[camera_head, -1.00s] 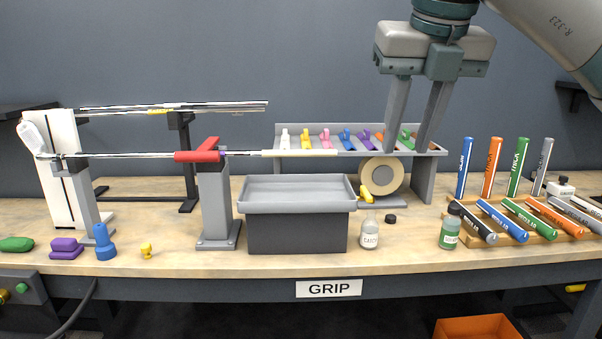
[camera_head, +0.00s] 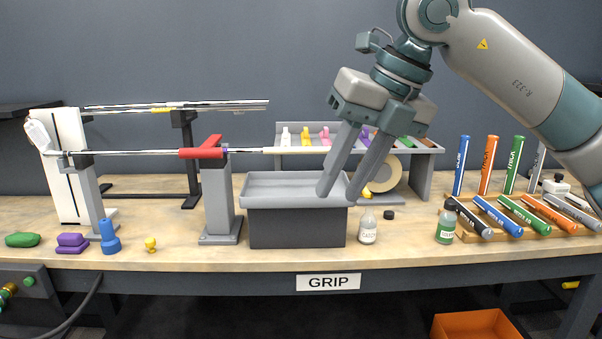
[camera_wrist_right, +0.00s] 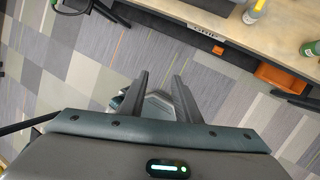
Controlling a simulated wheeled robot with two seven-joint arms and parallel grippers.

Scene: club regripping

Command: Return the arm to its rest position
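My right gripper (camera_head: 338,192) hangs in front of the workbench in the head view, its fingers slanting down and left. The fingers are apart with nothing between them. They cover part of the grey tray and of the small rack behind. In the right wrist view the gripper (camera_wrist_right: 160,82) shows two parted fingers above the tiled floor, near the bench front. My left gripper is in neither view. A golf club shaft (camera_head: 130,153) lies level in a stand with a red clamp (camera_head: 203,152); its pale grip end (camera_head: 295,150) reaches right, towards my gripper.
The grey tray (camera_head: 290,185) stands mid-bench. Bottles (camera_head: 368,228) and (camera_head: 446,225) stand to its right. Upright grips (camera_head: 488,166) and a wooden rack of lying grips (camera_head: 462,232) fill the right side. An orange bin (camera_head: 470,325) is below. Floor (camera_wrist_right: 80,90) before the bench is clear.

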